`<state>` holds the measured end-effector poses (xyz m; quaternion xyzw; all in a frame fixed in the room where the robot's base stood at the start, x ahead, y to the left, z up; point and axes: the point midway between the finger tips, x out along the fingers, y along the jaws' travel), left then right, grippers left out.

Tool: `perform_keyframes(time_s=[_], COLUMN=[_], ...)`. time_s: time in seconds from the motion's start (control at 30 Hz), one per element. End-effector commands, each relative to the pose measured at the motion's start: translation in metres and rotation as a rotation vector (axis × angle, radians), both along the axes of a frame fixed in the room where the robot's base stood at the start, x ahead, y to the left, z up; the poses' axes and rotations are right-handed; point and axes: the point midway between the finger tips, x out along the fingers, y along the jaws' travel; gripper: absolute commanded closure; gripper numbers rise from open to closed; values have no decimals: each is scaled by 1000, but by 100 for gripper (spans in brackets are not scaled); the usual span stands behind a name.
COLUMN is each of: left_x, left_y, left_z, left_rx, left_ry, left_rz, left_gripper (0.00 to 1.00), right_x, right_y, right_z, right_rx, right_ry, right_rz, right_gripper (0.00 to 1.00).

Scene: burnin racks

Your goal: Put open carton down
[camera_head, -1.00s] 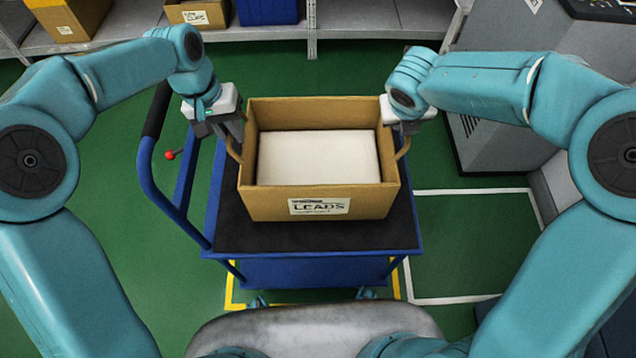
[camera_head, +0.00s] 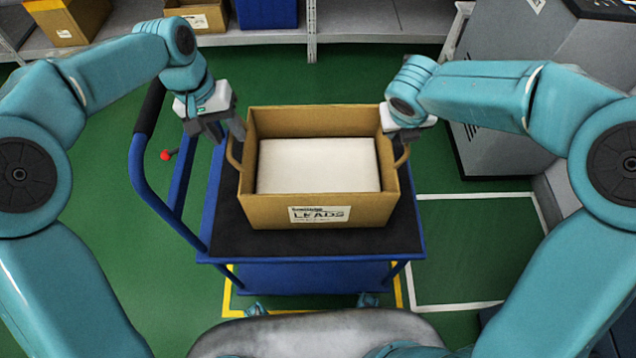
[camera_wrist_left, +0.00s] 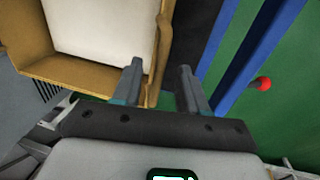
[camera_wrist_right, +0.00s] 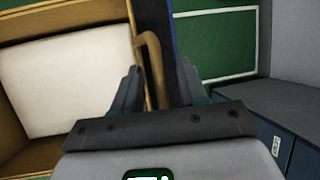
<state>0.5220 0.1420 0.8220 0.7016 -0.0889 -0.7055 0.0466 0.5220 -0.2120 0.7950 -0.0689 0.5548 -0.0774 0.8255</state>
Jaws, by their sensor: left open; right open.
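The open carton (camera_head: 330,212) is brown, bears a LEADS label and holds a white block (camera_head: 318,165). It sits upright on the dark top of the blue trolley (camera_head: 232,232). My left gripper (camera_head: 236,132) is open at the carton's left handle; in the left wrist view its fingers (camera_wrist_left: 158,85) stand apart with the carton's side edge between or just beyond them. My right gripper (camera_head: 400,135) is at the right side; in the right wrist view its fingers (camera_wrist_right: 158,85) are open on either side of the brown loop handle (camera_wrist_right: 152,60). The right fingertips are mostly hidden in the head view.
A grey machine (camera_head: 520,100) stands at the right. A shelf (camera_head: 350,25) with boxes runs along the back. Green floor is clear on both sides of the trolley.

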Motion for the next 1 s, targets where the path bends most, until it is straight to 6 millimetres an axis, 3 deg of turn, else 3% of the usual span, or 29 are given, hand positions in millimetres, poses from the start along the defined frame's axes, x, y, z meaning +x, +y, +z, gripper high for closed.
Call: perform_keyframes(time_s=[0.2, 0.4, 0.63, 1.0], left_x=[1, 1, 1, 1], left_y=[9, 16, 18, 18], left_z=[52, 83, 93, 92], left_rx=[0, 0, 1, 1], left_ry=[-6, -4, -1, -1], left_rz=[-1, 0, -1, -1], left_gripper=[57, 57, 57, 57], right_x=[0, 0, -4, -34], right_y=[0, 0, 2, 19], right_z=[0, 0, 12, 85], right_rx=[0, 0, 0, 2], right_ry=[0, 0, -3, -5], right_rz=[0, 0, 0, 2], right_gripper=[58, 58, 58, 58])
